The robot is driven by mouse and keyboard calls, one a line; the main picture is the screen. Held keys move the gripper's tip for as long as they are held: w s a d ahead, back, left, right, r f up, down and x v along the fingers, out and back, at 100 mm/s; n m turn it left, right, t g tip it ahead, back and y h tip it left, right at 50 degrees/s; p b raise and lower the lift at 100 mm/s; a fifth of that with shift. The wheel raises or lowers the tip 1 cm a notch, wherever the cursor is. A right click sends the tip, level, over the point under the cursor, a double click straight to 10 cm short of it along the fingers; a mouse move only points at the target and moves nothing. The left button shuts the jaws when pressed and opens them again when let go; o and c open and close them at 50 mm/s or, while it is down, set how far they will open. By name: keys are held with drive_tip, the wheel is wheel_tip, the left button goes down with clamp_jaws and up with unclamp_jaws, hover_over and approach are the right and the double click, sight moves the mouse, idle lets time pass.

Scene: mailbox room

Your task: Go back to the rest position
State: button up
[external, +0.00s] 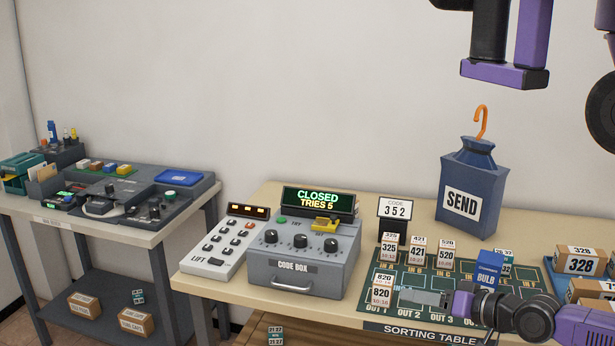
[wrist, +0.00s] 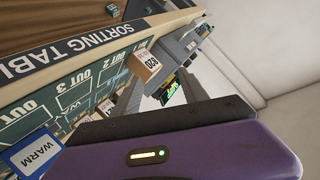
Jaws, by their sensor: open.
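My gripper (external: 408,297) reaches in from the right, low over the sorting mat (external: 440,259), its grey fingers pointing left. In the wrist view my gripper (wrist: 172,88) shows two spread fingers with nothing held between them. A small box labelled 820 (external: 382,290) stands on the mat just left of the fingertips. The same box (wrist: 147,66) shows in the wrist view, past the fingers; whether they touch it I cannot tell.
Boxes 325 (external: 389,247), 421 (external: 417,251) and 520 (external: 446,254) stand in a row behind. The code box (external: 302,256) reads CLOSED, TRIES 5. A blue SEND bag (external: 467,190) stands behind. Parcels (external: 578,261) stand right.

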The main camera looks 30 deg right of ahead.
drive_tip(key=s+d+r+n+h+b, duration=0.2)
drive_tip(key=s+d+r+n+h, duration=0.1)
drive_tip(key=s+d+r, duration=0.4)
drive_tip(key=s+d+h, duration=0.1)
drive_tip(key=s+d, duration=0.2)
drive_tip(key=s, duration=0.1)
drive_tip(key=shift+d+r+n+t, duration=0.2)
drive_tip(key=shift+r+n+t, duration=0.1)
drive_tip(key=shift+t, duration=0.1)
idle(0.7)
